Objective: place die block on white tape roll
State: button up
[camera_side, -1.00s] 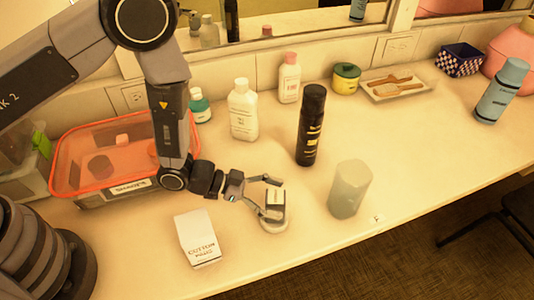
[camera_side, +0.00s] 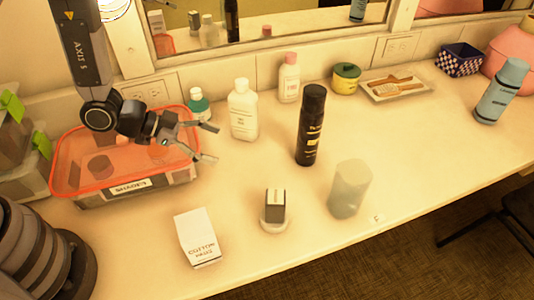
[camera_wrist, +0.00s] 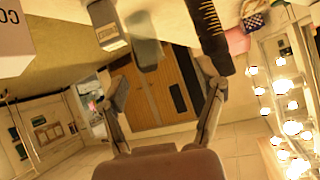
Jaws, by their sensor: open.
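The die block (camera_side: 275,204), a small dark block with a pale top, stands upright on the white tape roll (camera_side: 273,225) near the front of the counter. The roll's rim shows around the block's base. My gripper (camera_side: 212,143) is open and empty, raised above the right end of the orange-rimmed bin, up and to the left of the block and apart from it. The wrist view shows the open fingers (camera_wrist: 165,95) with nothing between them. A block-like thing on a pale base (camera_wrist: 109,30) shows at the top there, seemingly the die block on the roll.
A cotton box (camera_side: 198,238) stands left of the roll, and a frosted cup (camera_side: 349,189) right of it. A black spray can (camera_side: 311,125) and white bottles (camera_side: 243,110) stand behind. The orange-rimmed bin (camera_side: 125,185) is at left.

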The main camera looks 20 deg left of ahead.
jog(key=a+r+n+t+y, duration=0.2)
jog(key=a+r+n+y, duration=0.55)
jog(key=a+r, duration=1)
jog(key=s+a+r+n+g+y, duration=0.1)
jog(key=s+a+r+n, duration=0.1)
jog(key=s, duration=0.7)
jog(key=s+a+r+n+g+y, duration=0.1)
jog(key=s+r+n, duration=0.2)
jog(key=s, duration=0.7)
notch_tip(320, 180, up, 3)
jog(key=shift+a+f+n+g, duration=0.2)
jog(key=shift+a+n+g, duration=0.1)
jog(key=shift+a+n, duration=0.1)
